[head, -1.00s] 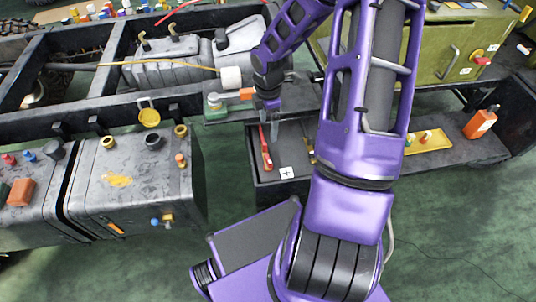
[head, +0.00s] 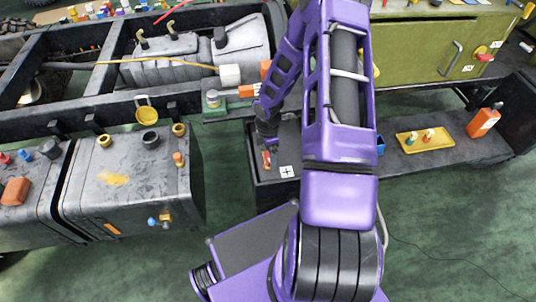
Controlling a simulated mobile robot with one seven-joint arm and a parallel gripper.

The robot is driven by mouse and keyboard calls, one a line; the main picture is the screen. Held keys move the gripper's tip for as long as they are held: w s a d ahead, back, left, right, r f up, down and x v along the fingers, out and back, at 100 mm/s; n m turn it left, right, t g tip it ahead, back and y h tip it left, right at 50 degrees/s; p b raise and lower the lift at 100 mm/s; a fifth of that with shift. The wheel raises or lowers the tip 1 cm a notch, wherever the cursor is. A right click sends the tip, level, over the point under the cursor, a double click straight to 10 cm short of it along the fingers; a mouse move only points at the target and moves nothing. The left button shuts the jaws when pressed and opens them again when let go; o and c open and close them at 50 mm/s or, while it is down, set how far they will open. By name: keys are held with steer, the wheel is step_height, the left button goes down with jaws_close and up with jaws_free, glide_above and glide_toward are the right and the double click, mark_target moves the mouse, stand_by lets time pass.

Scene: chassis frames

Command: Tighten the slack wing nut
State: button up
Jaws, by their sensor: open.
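My gripper (head: 268,146) points down over the left part of a dark open tray (head: 262,187) beside the truck frame. Its jaws are open, but the fingers are small and dark against the tray. A red-handled item (head: 266,161) lies in the tray right below the fingers and is mostly covered by them. I cannot tell whether they touch. I cannot make out a wing nut for certain. A small brass fitting with a blue knob (head: 160,220) sits on the front of the grey tank, well left of my gripper. My arm hides the tray's middle.
The grey tank (head: 128,190) with several caps stands at left. A yellow tray (head: 424,142) and an orange bottle (head: 483,122) stand at right. A green cabinet (head: 420,55) is behind them.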

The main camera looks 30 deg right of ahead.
steer(key=c, duration=1.4)
steer(key=shift+o, duration=0.2)
steer(key=shift+m, duration=0.4)
steer(key=m+b, duration=0.1)
steer(key=m, duration=0.3)
steer(key=shift+b, duration=0.3)
steer(key=m+b, duration=0.1)
steer(key=m, duration=0.3)
steer(key=m+b, duration=0.2)
steer(key=m, duration=0.3)
steer(key=shift+m+b, duration=0.55)
steer(key=shift+m, duration=1.45)
